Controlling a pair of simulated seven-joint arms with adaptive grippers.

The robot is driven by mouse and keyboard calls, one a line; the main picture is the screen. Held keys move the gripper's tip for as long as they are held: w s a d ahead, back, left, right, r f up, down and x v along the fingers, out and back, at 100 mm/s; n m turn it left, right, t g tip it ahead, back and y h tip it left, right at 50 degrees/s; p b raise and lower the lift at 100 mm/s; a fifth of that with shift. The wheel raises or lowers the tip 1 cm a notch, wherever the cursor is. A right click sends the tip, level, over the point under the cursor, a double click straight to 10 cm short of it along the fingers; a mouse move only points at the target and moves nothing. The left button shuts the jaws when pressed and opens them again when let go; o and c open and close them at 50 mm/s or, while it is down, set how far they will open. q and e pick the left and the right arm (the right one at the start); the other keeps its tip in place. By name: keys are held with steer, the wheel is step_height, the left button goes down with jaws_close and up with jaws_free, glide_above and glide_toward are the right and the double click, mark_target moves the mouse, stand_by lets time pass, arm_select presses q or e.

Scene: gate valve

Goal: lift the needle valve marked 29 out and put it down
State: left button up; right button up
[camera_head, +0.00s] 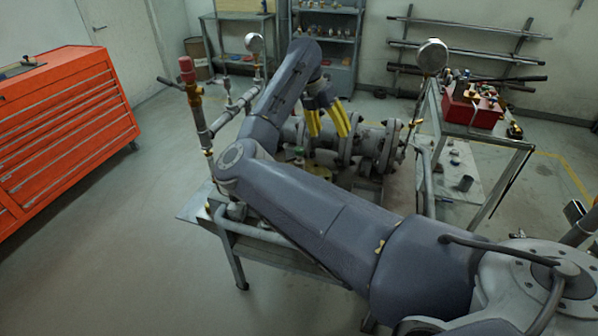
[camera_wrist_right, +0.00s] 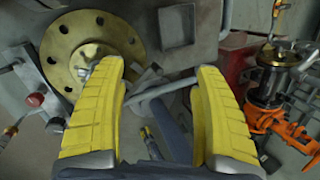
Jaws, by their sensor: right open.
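I cannot make out a number 29 in either view, so I cannot tell which part is the needle valve. My right gripper (camera_head: 330,132) has yellow fingers and hangs over the flanged pipe assembly (camera_head: 375,145) on the work stand. In the right wrist view its fingers (camera_wrist_right: 162,85) are spread apart with nothing gripped between them. A round brass flange (camera_wrist_right: 58,42) with bolt holes lies beyond the left finger. A brass-coloured disc (camera_head: 318,172) with a small green piece (camera_head: 299,152) shows below the gripper in the head view. My left gripper is not in view.
An orange drawer cabinet (camera_head: 65,125) stands at the left. Pressure gauges (camera_head: 432,56) and a red-topped upright pipe (camera_head: 188,75) rise around the stand. A red toolbox (camera_head: 470,108) sits on a side table. An orange-based valve (camera_wrist_right: 272,90) shows right in the wrist view.

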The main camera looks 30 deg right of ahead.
mark_target(298, 165)
steer(key=w+a+y, duration=0.1)
steer(key=w+a, duration=0.1)
steer(key=w+a+r+t+y, duration=0.1)
steer(key=a, duration=0.2)
steer(key=w+a+r+t+y, duration=0.1)
steer(key=w+a, duration=0.1)
steer(key=shift+w+a+r, duration=0.15)
steer(key=shift+w+r, duration=0.05)
steer(key=shift+w, duration=0.15)
steer(key=shift+w+a+f, duration=0.15)
steer(key=shift+a, duration=0.1)
step_height(298, 165, down, 17)
steer(key=shift+r, duration=0.15)
jaws_close()
stand_by(0.3)
